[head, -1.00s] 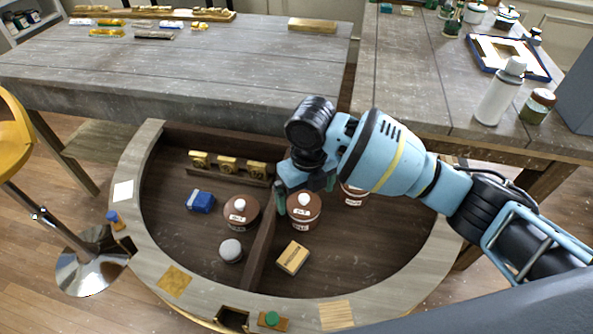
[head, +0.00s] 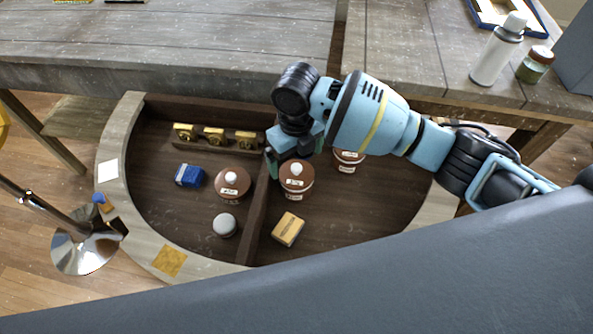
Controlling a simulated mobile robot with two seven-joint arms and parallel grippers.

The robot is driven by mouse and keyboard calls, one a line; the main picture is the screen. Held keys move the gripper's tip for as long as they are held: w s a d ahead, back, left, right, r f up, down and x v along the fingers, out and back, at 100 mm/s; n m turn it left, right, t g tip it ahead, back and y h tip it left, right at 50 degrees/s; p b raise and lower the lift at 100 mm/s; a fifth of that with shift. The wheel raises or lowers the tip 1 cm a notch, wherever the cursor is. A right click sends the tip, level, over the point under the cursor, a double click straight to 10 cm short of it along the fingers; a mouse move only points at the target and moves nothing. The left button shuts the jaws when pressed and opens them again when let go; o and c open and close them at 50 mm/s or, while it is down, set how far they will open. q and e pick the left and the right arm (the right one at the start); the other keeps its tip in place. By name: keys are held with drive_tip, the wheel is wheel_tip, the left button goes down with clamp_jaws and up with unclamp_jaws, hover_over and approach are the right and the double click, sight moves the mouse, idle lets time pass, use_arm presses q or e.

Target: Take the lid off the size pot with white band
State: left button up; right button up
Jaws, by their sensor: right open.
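Three pots with brown lids and pale knobs stand in the half-round console. The middle pot (head: 297,188) is right of the divider, and its lid (head: 291,179) is on. The left pot (head: 232,186) is left of the divider. The right pot (head: 346,165) is partly hidden by my right arm. White markings show on the pots, but I cannot tell which one has the white band. My right gripper (head: 292,158) is open, just behind and over the middle pot, with a green finger at its left. I cannot tell if it touches the lid. My left gripper is out of view.
A wooden divider (head: 257,215) splits the console. A blue box (head: 189,175), a grey round object (head: 225,225), a tan block (head: 288,229) and a rack of gold pieces (head: 214,137) lie inside. A spray can (head: 498,52) and jar (head: 535,65) stand on the table behind.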

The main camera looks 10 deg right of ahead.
sight(297, 167)
wheel_tip(297, 167, down, 4)
drive_tip(key=shift+f, duration=0.15)
drive_tip(key=c, duration=1.1)
drive_tip(key=shift+o, duration=0.2)
drive_tip(key=shift+r, duration=0.6)
wheel_tip(297, 167, up, 2)
drive_tip(key=shift+r, duration=0.1)
drive_tip(key=s+a, duration=0.4)
drive_tip(key=a, duration=0.3)
drive_tip(key=s+a+r+b, duration=0.1)
drive_tip(key=s+a, duration=0.3)
drive_tip(key=a, duration=0.2)
drive_tip(key=shift+a+r, duration=0.3)
drive_tip(key=shift+a, duration=0.1)
